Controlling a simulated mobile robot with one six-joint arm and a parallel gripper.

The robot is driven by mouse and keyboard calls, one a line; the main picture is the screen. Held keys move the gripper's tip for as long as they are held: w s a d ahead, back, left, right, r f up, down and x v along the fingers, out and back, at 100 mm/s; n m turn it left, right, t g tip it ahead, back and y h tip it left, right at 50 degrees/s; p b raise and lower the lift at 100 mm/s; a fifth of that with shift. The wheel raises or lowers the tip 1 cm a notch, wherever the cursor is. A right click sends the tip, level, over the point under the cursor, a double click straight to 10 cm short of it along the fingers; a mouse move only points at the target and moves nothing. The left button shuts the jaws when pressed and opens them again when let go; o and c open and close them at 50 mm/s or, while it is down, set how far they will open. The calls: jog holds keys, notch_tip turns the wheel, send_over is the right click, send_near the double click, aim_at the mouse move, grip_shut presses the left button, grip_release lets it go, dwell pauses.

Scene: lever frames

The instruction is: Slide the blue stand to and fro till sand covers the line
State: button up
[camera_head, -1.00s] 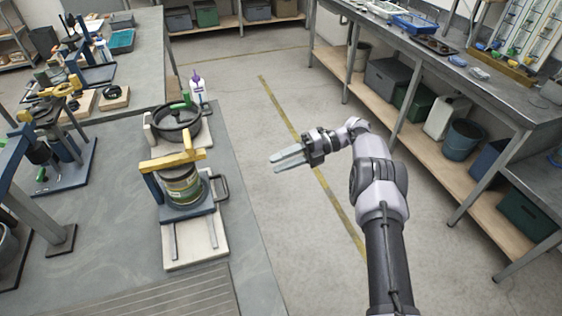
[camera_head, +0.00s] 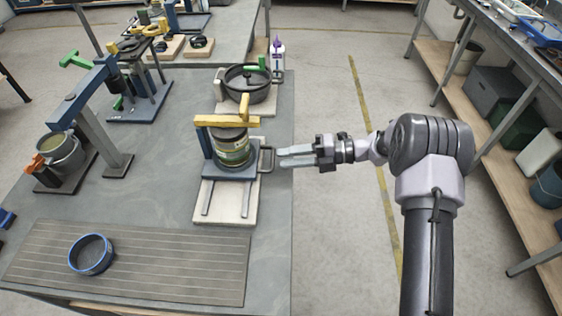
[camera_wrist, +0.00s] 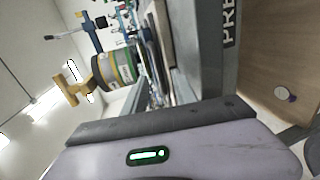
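The blue stand (camera_head: 240,173) sits on two rails on a pale board (camera_head: 225,205). It carries a green-and-cream can under a yellow clamp bar (camera_head: 226,121). The can (camera_head: 232,150) also shows tilted in the wrist view (camera_wrist: 115,68). A dark loop handle (camera_head: 267,158) sticks out on the stand's right side. My gripper (camera_head: 282,157) is just right of this handle, pointing left, with its two pale fingers apart and nothing seen between them. I cannot tell whether the fingertips touch the handle. No sand or line can be made out on the can.
A black pan (camera_head: 247,86) with a green handle stands behind the stand, with a purple-capped bottle (camera_head: 277,60) beside it. A blue-rimmed bowl (camera_head: 91,255) lies on the ribbed mat (camera_head: 180,262) in front. A blue-and-grey lever frame (camera_head: 95,110) stands left. Floor is free right of the bench.

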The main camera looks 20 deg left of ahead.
jog(key=shift+x, duration=1.2)
jog(key=shift+c, duration=0.4)
jog(key=shift+w, duration=0.1)
grip_shut()
jog(key=shift+r, duration=0.1)
